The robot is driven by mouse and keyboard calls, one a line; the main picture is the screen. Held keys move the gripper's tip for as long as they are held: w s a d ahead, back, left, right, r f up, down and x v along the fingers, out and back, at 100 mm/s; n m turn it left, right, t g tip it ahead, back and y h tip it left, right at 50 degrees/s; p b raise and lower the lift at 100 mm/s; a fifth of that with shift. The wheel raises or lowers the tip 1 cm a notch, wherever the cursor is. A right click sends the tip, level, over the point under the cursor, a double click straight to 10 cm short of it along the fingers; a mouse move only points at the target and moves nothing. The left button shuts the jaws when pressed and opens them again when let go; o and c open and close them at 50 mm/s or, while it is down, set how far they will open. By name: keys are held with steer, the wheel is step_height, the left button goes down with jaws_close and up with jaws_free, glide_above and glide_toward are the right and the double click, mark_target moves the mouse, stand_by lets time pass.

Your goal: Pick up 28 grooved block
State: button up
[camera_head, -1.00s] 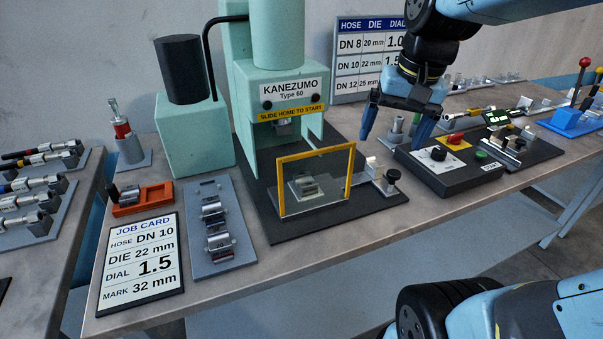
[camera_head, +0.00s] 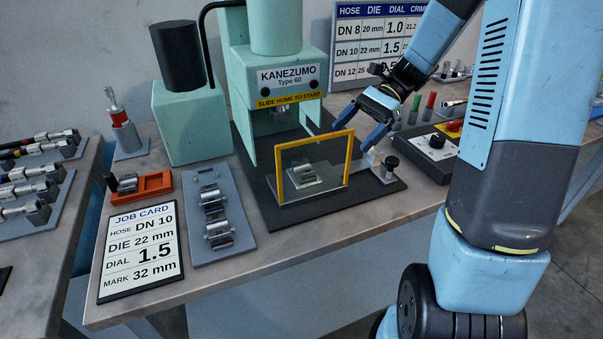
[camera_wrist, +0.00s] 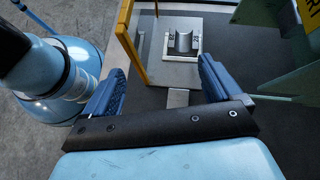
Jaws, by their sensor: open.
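A grey metal grooved block (camera_head: 304,172) sits on the light slide plate of the press, behind the clear panel of a yellow-framed guard (camera_head: 318,163). In the wrist view this block (camera_wrist: 183,41) has its trough facing up, and its small side marks look like 28. My gripper (camera_head: 359,126) is open and empty, behind and to the right of the guard. In the wrist view my gripper (camera_wrist: 163,66) has its blue fingers spread apart, with the block beyond their tips and not between them. Two more grooved blocks stand on a grey tray (camera_head: 206,255); their marks are too small to read.
The green KANEZUMO press (camera_head: 287,75) stands over its dark base at the back. A clamp with a black knob (camera_head: 391,162) is right of the guard. A black control box (camera_head: 437,150) lies further right, partly behind my arm. A job card (camera_head: 141,250) lies front left.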

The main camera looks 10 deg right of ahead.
steer(key=w+f+m+y, duration=0.1)
steer(key=w+d+f+m+y, duration=0.2)
steer(key=shift+w+f+t, duration=0.25)
steer(key=shift+t, duration=0.15)
steer(key=x, duration=1.3)
steer(key=shift+s+a, duration=0.1)
steer(key=shift+a, duration=0.3)
steer(key=shift+r, duration=0.1)
steer(key=c, duration=1.6)
steer(key=shift+o, duration=0.2)
